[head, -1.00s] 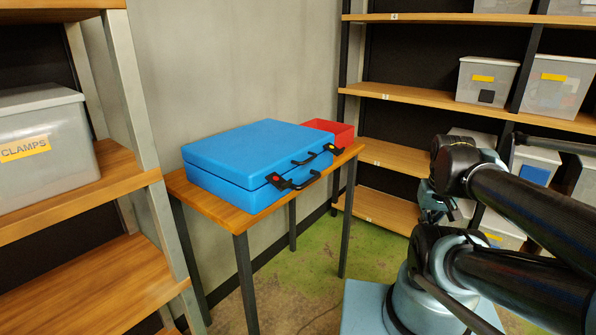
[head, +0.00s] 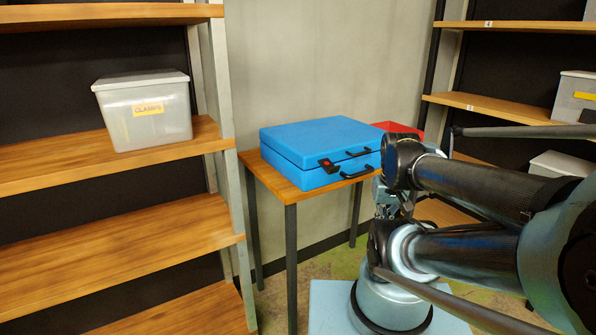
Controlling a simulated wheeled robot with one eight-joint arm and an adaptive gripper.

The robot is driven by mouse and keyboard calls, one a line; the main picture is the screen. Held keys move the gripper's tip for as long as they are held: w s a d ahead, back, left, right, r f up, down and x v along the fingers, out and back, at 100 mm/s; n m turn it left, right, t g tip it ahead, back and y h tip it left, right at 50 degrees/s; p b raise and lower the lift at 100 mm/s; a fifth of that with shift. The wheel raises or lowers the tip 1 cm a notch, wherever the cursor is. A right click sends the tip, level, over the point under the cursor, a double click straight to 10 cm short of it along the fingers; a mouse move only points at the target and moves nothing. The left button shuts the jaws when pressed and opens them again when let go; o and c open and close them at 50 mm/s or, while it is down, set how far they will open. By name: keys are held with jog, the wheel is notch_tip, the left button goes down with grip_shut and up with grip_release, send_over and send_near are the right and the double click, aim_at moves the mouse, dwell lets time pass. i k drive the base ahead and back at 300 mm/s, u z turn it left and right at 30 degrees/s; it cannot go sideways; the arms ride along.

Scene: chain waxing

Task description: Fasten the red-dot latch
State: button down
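A closed blue case (head: 315,140) lies flat on a small wooden table (head: 268,178) by the wall. Whether this latch is fastened is too small to tell. The case's right front corner is hidden behind my folded arm. My gripper (head: 394,206) seems to hang below my wrist, right of the table and apart from the case; its fingers cannot be made out.
A wooden shelf with a grey bin labelled CLAMPS (head: 145,112) stands at the left, close to the table. A red bin (head: 396,127) sits behind the case. More shelves (head: 490,104) with bins stand at the right. Some green floor shows beside the table.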

aim_at(326, 164)
jog(key=z, duration=0.85)
jog(key=k, duration=1.05)
jog(key=u, duration=1.85)
